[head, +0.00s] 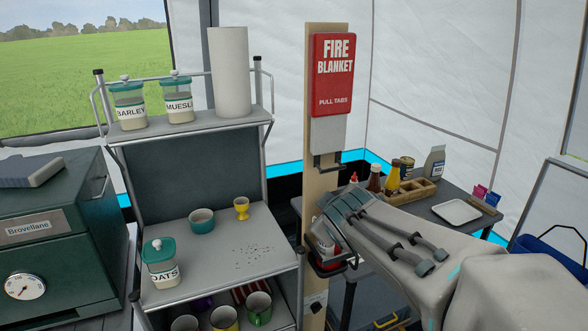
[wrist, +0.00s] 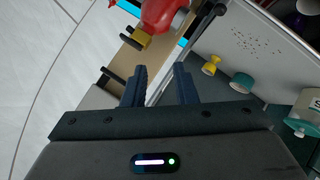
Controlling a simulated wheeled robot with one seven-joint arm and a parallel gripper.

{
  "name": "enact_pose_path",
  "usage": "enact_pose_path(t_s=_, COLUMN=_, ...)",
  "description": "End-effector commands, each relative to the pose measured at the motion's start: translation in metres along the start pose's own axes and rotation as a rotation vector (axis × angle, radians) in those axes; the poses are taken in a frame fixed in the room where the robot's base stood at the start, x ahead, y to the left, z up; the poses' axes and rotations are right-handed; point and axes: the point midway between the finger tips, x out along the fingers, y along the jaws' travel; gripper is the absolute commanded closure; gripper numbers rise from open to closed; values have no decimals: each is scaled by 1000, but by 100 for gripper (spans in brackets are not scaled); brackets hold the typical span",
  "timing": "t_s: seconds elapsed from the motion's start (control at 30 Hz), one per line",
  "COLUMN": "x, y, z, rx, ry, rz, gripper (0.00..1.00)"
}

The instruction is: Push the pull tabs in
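The red fire blanket case (head: 332,75), lettered "PULL TABS", is mounted high on a wooden post. A grey section (head: 328,133) shows beneath it. Dark pieces, apparently the pull tabs (head: 328,164), stick out at its lower end. In the wrist view what look like the same dark tabs (wrist: 112,76) lie left of the fingers, beside the post. My gripper (head: 340,202) is in front of the post, below the tabs. In the wrist view its two dark fingers (wrist: 160,80) are apart with nothing between them. No contact with the tabs shows.
A red object with a black bracket (head: 327,248) is on the lower post; a red body (wrist: 155,18) shows beyond the fingers. A shelf rack (head: 205,225) with cups and jars stands left. A table (head: 440,199) with bottles and a tray stands right.

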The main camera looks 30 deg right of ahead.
Motion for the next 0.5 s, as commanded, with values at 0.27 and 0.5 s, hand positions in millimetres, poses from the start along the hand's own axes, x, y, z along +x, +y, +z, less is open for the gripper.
enact_pose_path(t_s=0.27, x=4, y=83, z=-4, rx=-500, ry=295, rz=229, gripper=74)
enact_pose_path(t_s=0.5, x=-8, y=87, z=8, rx=-814, ry=450, rz=238, gripper=74)
